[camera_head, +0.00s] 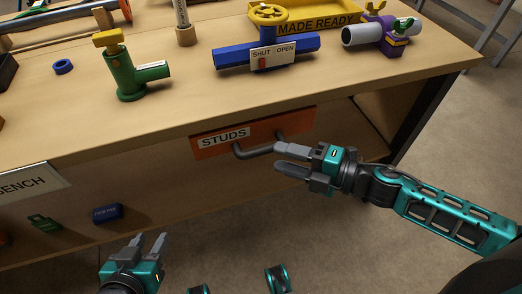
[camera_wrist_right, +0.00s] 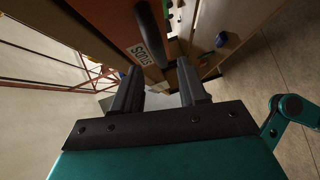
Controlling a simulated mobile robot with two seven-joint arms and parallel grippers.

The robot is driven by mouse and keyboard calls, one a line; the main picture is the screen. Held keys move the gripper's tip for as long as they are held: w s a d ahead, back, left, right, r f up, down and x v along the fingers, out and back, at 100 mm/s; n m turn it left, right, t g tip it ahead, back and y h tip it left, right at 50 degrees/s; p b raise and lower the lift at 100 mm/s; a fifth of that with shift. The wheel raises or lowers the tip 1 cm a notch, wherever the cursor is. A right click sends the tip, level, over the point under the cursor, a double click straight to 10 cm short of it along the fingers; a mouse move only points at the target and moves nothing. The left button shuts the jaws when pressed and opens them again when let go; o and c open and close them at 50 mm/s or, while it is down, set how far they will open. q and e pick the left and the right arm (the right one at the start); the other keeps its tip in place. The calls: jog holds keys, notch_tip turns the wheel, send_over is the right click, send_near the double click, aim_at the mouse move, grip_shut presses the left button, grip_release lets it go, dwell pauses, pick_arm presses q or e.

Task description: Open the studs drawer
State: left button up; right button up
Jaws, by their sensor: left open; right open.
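The studs drawer (camera_head: 215,146) has an orange front with a white STUDS label, under the workbench's front edge. It looks closed. Its dark bar handle (camera_head: 252,152) sticks out from the front. My right gripper (camera_head: 278,157) is open with its fingertips close to the handle's right part. In the right wrist view, the handle (camera_wrist_right: 150,35) reaches down towards the gap between the fingers (camera_wrist_right: 162,85). I cannot tell whether they touch it. My left gripper (camera_head: 150,241) is open and empty, low at the lower left, away from the drawer.
The workbench top (camera_head: 190,105) carries a green valve (camera_head: 125,78), a blue pipe with a yellow handwheel (camera_head: 262,50), a purple clamp (camera_head: 378,32) and a blue ring (camera_head: 63,66). A blue block (camera_head: 107,214) and a green item (camera_head: 45,223) sit below. Floor is clear at right.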

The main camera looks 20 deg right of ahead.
aim_at(266, 153)
jog(key=shift+x, duration=3.05)
jog(key=shift+c, duration=0.4)
grip_shut()
